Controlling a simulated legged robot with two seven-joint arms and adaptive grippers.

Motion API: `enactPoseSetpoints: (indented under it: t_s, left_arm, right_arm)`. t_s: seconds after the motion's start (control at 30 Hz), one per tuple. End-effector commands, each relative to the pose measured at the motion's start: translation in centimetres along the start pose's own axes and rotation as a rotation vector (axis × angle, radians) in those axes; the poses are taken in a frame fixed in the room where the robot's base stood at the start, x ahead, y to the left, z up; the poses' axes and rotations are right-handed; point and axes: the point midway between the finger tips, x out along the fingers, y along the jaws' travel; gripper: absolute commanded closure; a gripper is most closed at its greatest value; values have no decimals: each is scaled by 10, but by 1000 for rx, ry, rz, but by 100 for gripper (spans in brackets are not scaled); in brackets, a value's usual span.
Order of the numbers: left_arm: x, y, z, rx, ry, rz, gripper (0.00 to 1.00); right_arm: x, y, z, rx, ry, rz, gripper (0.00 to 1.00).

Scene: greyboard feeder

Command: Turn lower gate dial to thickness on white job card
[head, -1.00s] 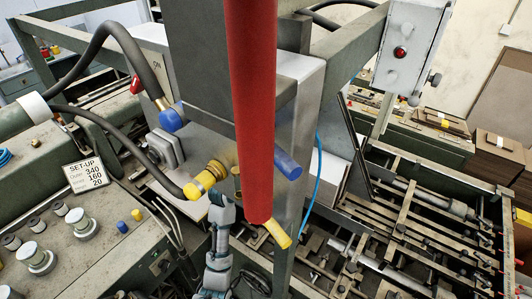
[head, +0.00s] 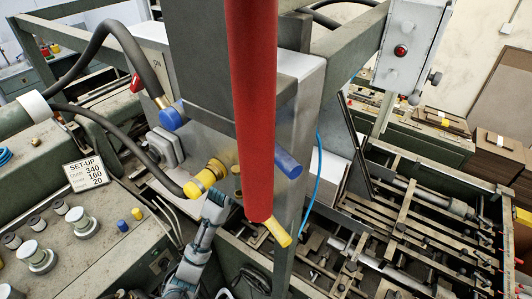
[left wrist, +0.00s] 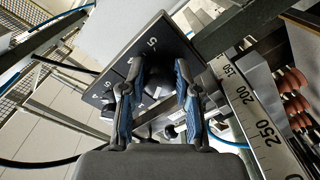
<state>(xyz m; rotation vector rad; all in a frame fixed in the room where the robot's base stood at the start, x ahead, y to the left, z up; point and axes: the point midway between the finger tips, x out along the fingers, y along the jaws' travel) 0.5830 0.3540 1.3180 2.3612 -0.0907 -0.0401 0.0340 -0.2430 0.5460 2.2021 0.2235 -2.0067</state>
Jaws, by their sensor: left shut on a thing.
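My left gripper (head: 217,203) is beside the yellow-ended fitting on the grey machine in the head view. In the left wrist view its two fingers (left wrist: 154,98) are shut on a dark dial knob (left wrist: 155,92) from both sides. The knob stands before a dark scale plate (left wrist: 148,50) with white numbers, 5 and 15 among them. The fingers hide part of the knob, and I cannot tell its exact setting. The white job card (head: 86,173) reads SET-UP with 340, 160 and 20; its small words are hard to read. My right gripper is not in view.
A thick red cylinder (head: 250,110) hangs in front of the machine. Yellow (head: 204,180) and blue (head: 172,117) fittings and black hoses are close by. A ruler (left wrist: 257,120) runs along the right of the wrist view. Metal rails (head: 415,235) lie to the right.

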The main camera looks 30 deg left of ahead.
Motion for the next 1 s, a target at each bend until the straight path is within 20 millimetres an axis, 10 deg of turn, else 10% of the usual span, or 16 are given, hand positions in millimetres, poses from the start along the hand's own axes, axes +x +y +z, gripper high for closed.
enactPoseSetpoints:
  t_s: [1.0]
  left_arm:
    - [0, -3, 0, 519, -2, -2, 100]
  right_arm:
    - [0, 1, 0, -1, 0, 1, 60]
